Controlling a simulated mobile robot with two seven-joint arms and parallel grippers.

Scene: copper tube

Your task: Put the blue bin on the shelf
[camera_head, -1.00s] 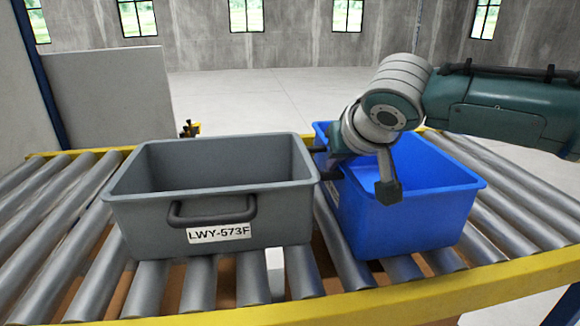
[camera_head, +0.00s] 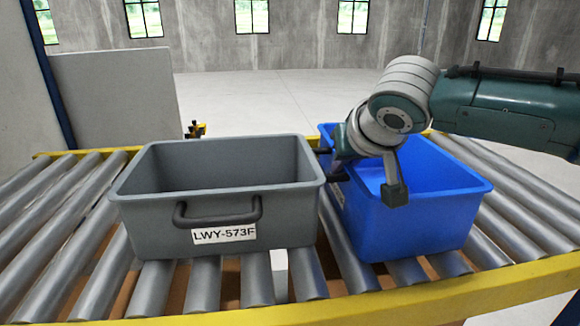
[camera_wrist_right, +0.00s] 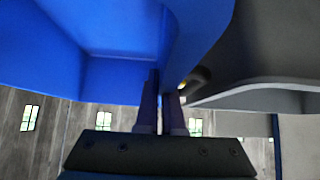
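The blue bin (camera_head: 425,215) stands upright on the roller conveyor, right of the grey bin. My right gripper (camera_head: 338,165) is at the blue bin's left wall, near its dark handle. In the right wrist view the gripper's two narrow fingers (camera_wrist_right: 160,100) are close together, with the blue bin's wall (camera_wrist_right: 195,40) running down to them. The gripper looks shut on that wall; the exact contact is dark and partly hidden. The bin still rests on the rollers and appears empty. My left gripper is out of view. No shelf can be made out.
A grey bin (camera_head: 215,235) labelled LWY-573F stands close beside the blue bin, with little gap between them. The conveyor's yellow front rail (camera_head: 400,303) runs below both. Rollers (camera_head: 520,205) are free at right and left. A pale panel (camera_head: 115,105) stands behind at left.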

